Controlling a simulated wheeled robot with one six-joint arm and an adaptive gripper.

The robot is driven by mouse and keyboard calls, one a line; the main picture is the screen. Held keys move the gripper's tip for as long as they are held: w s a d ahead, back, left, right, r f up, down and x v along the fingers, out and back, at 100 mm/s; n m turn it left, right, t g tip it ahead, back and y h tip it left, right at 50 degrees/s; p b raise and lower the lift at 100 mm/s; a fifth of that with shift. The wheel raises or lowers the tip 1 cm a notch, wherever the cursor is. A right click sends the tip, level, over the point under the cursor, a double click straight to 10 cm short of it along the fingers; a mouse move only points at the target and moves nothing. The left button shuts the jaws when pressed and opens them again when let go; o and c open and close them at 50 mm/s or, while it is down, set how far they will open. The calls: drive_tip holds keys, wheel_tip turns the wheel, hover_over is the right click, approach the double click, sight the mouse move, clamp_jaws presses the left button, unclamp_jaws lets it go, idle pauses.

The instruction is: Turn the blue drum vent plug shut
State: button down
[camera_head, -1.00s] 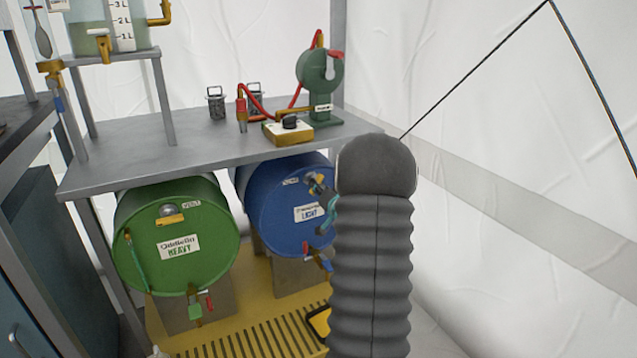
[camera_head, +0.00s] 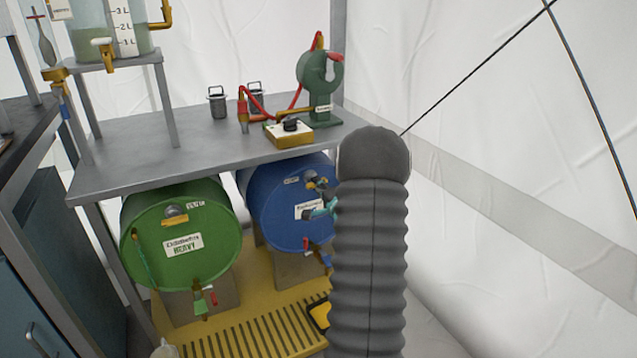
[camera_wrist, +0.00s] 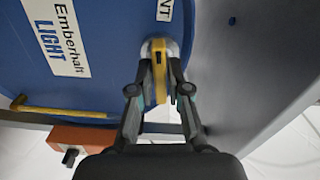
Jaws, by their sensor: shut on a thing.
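The blue drum (camera_head: 275,215) lies on its side under the bench, its round face toward me. Its vent plug (camera_head: 316,182) is near the top of that face. In the wrist view the plug (camera_wrist: 159,62) is a silver disc with a yellow bar handle, the bar running up and down the picture. My gripper (camera_wrist: 159,88) is shut on the yellow bar, one finger on each side. In the head view my gripper (camera_head: 324,200) is at the drum face, partly hidden behind my dark ribbed arm, which also covers the drum's right edge.
The green drum (camera_head: 181,240) lies to the left. The grey bench top (camera_head: 200,150) is close above both drums. A slatted yellow platform (camera_head: 262,325) is below. The white tent wall (camera_head: 500,180) rises on the right.

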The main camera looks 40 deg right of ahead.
drive_tip(key=shift+m+p, duration=0.3)
drive_tip(key=shift+m, duration=0.5)
drive_tip(key=c, duration=1.2)
unclamp_jaws()
drive_tip(key=shift+s, duration=0.15)
drive_tip(key=v, duration=1.1)
drive_tip(key=shift+s, duration=0.4)
drive_tip(key=shift+a, duration=0.1)
